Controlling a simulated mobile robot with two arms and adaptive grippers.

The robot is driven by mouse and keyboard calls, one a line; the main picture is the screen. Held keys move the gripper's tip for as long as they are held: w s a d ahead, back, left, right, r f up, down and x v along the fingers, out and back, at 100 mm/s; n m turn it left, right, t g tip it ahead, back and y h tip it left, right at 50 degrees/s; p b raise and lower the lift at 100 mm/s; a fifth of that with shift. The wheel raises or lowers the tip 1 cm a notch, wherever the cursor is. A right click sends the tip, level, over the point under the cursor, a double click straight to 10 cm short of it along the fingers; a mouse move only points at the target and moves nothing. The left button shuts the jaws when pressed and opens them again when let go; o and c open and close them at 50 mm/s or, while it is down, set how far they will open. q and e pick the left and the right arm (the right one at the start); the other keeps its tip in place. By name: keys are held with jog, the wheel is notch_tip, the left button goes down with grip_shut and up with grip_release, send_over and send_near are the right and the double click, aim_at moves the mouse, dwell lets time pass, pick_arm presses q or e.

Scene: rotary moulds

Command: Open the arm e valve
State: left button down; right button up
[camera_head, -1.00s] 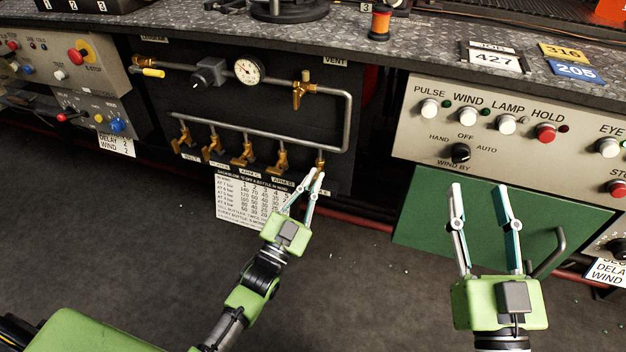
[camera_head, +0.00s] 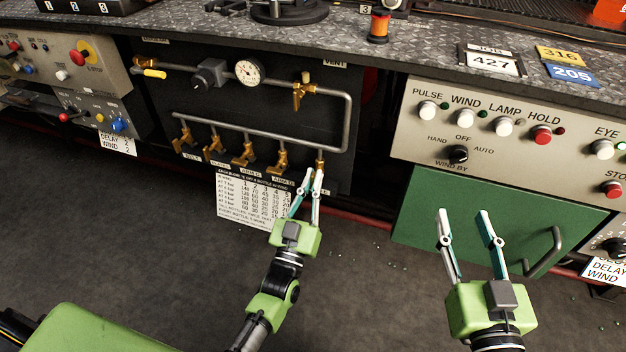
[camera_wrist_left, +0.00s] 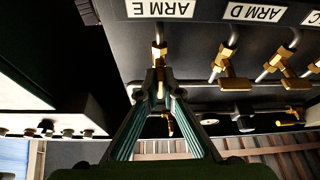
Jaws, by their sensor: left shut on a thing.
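The arm E valve (camera_head: 320,164) is the brass valve at the right end of the lower pipe row. In the left wrist view it (camera_wrist_left: 158,52) sits under the upside-down "ARM E" label (camera_wrist_left: 160,9). My left gripper (camera_head: 313,175) reaches it from below. In the left wrist view the fingertips (camera_wrist_left: 159,76) are closed together on the valve's lever, which they mostly hide; I cannot tell its exact angle. My right gripper (camera_head: 463,213) is open and empty in front of the green door, away from the valves.
Brass valves, including arm D (camera_head: 282,160), stand left of arm E. A gauge (camera_head: 248,71) and another brass valve (camera_head: 303,91) are on the pipe above. A printed sheet (camera_head: 250,199) hangs below. The green door's handle (camera_head: 549,252) is near my right gripper.

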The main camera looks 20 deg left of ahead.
pick_arm(q)
jog(key=c, duration=2.2)
grip_release()
jog(key=shift+c, duration=0.2)
jog(key=shift+s+f, duration=0.15)
jog(key=shift+s, duration=0.05)
jog(key=v, duration=1.1)
jog(key=shift+s, duration=0.25)
